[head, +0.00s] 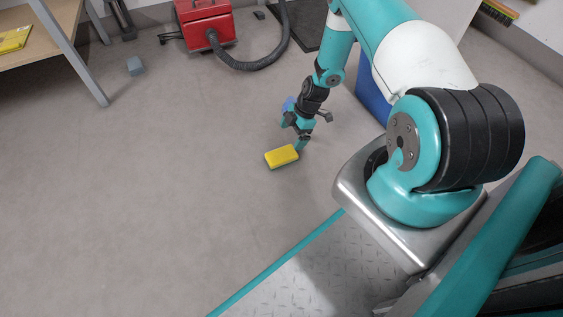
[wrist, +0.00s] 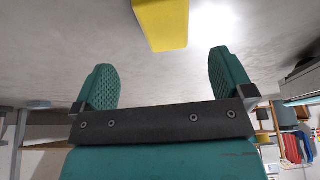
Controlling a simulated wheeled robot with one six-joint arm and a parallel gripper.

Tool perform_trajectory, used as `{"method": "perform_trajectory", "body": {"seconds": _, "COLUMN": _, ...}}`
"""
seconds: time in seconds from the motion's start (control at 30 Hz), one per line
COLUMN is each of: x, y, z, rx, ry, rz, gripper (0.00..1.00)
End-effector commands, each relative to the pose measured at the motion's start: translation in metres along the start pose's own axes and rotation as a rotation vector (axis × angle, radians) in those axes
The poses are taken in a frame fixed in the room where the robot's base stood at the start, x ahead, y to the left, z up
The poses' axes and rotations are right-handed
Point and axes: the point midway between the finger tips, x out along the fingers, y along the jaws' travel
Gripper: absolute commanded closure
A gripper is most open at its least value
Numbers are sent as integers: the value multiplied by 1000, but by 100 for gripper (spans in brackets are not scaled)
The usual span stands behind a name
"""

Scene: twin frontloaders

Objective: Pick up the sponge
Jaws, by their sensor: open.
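The yellow sponge (head: 281,156) lies on the grey floor, left of my base in the head view. In the wrist view the sponge (wrist: 160,24) shows at the top edge, partly cut off, ahead of the two fingers and between their lines. My gripper (wrist: 162,82) is open with teal ridged finger pads, and nothing is between them. In the head view my gripper (head: 295,137) points down close beside the sponge, just above and right of it in the picture. Whether a finger touches the sponge cannot be told.
A red vacuum machine (head: 206,24) with a black hose (head: 258,60) stands at the back. A blue container (head: 373,95) stands behind my arm. The floor left of the sponge is clear.

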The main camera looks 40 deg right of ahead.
Motion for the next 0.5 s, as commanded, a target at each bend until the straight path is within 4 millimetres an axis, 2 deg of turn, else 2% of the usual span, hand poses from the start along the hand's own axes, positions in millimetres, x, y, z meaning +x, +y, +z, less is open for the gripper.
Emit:
{"method": "perform_trajectory", "body": {"seconds": 0.03, "x": 18, "y": 0, "z": 2, "rx": -2, "ry": 0, "rz": -1, "gripper": 1}}
{"method": "perform_trajectory", "body": {"seconds": 0.13, "x": 35, "y": 0, "z": 2, "rx": -2, "ry": 0, "rz": 0, "gripper": 1}}
{"method": "perform_trajectory", "body": {"seconds": 0.5, "x": 58, "y": -2, "z": -2, "rx": -1, "ry": 0, "rz": -1, "gripper": 1}}
